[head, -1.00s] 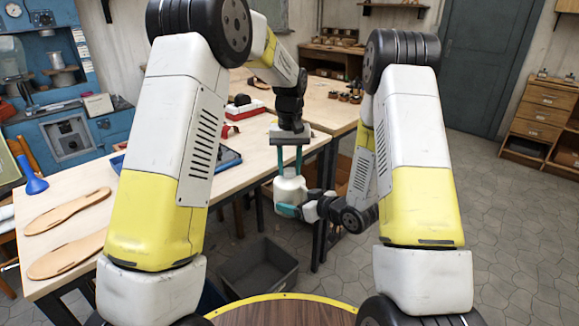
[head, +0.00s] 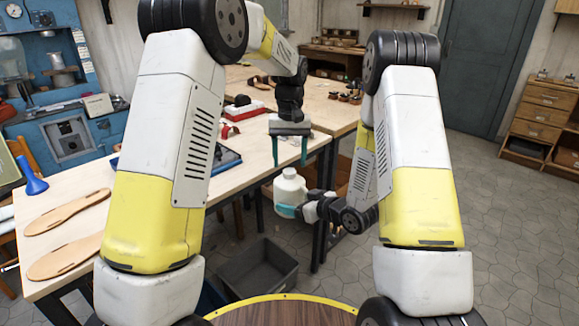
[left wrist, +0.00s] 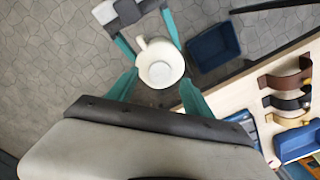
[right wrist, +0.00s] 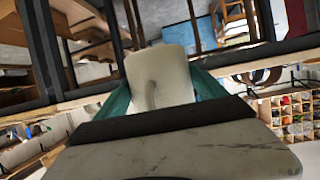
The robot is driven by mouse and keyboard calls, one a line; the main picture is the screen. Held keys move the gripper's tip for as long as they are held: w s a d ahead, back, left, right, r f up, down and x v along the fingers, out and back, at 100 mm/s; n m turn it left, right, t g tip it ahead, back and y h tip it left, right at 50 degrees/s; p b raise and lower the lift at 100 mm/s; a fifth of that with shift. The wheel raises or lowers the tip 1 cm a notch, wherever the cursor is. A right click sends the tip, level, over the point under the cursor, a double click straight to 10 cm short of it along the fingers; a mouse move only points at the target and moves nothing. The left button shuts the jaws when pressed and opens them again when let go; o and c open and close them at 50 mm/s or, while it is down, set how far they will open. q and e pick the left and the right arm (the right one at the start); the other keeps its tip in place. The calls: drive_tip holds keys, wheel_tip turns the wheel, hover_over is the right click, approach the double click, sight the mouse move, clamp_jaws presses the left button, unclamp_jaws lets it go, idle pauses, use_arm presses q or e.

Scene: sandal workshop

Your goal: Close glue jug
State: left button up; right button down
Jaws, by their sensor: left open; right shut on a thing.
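A white glue jug (head: 291,191) is held upright in the air beside the table's near right corner. A white round top (head: 289,172) sits on its neck; I cannot tell how tightly. My right gripper (head: 287,210) is shut on the jug's body from the right. The jug's side fills the space between those fingers in the right wrist view (right wrist: 158,82). My left gripper (head: 290,163) is open and empty, pointing down just above the jug. The left wrist view shows the jug (left wrist: 160,65) from above, handle to the upper left, beyond the open fingers.
The wooden table (head: 85,215) holds shoe soles (head: 68,212), a blue funnel (head: 32,178) and a blue tray (head: 226,160). A dark grey crate (head: 258,272) stands on the floor below. The floor to the right is clear.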

use_arm(q)
wheel_tip(320, 180, up, 9)
idle(0.3)
drive_tip(key=s+a+r+t+h, duration=0.25)
drive_tip(key=s+a+r, duration=0.45)
drive_tip(key=s+a, duration=0.6)
drive_tip(key=s+a+f+t, duration=0.1)
drive_tip(key=s+f+t, duration=0.1)
drive_tip(key=s, duration=0.5)
drive_tip(key=s+a+f+t, duration=0.1)
drive_tip(key=s+a+f, duration=0.1)
drive_tip(key=s, duration=0.6)
drive_tip(key=shift+s+m+t, duration=0.15)
drive_tip(key=shift+m+t, duration=0.15)
drive_tip(key=shift+t, duration=0.05)
